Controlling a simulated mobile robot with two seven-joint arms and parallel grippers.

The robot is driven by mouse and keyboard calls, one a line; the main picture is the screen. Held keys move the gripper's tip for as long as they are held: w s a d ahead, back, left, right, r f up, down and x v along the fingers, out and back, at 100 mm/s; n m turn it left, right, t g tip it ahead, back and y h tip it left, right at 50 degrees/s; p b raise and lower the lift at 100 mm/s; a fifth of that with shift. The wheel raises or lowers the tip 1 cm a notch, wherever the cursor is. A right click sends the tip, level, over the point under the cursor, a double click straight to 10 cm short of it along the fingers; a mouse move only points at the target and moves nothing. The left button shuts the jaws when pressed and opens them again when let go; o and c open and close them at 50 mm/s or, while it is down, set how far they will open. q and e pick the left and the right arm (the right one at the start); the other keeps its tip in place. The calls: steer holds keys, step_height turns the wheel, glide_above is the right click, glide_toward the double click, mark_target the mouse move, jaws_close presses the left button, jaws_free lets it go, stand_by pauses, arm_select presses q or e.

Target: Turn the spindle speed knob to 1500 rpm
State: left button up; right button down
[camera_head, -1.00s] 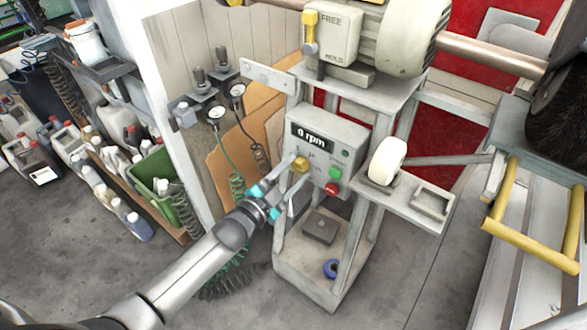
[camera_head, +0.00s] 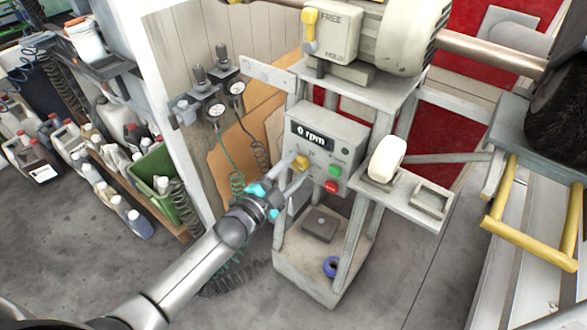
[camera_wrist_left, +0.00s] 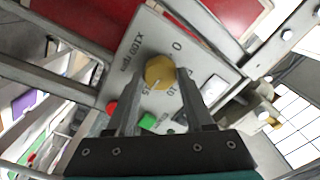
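The yellow spindle speed knob (camera_head: 301,163) is on the front of the grey control box (camera_head: 345,150), under a display (camera_head: 311,136) reading 0 rpm. My left gripper (camera_head: 297,170) reaches it from the lower left. In the left wrist view, the fingers (camera_wrist_left: 160,80) stand either side of the knob (camera_wrist_left: 158,70) and appear to touch it. A pale mark shows at the knob's lower edge, close to the printed 15 and 10; its exact reading is hard to tell. A 0 is printed above the knob. My right gripper is not in view.
A green button (camera_head: 335,171) and a red button (camera_head: 331,187) sit right of the knob, near my fingers. A yellow lever (camera_head: 310,30) is above. Bottles and a green crate (camera_head: 160,178) stand left.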

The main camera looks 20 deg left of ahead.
arm_select(q)
steer(key=o, duration=0.4)
steer(key=p+v, duration=0.2)
steer(key=v, duration=1.3)
steer(key=shift+s, duration=0.15)
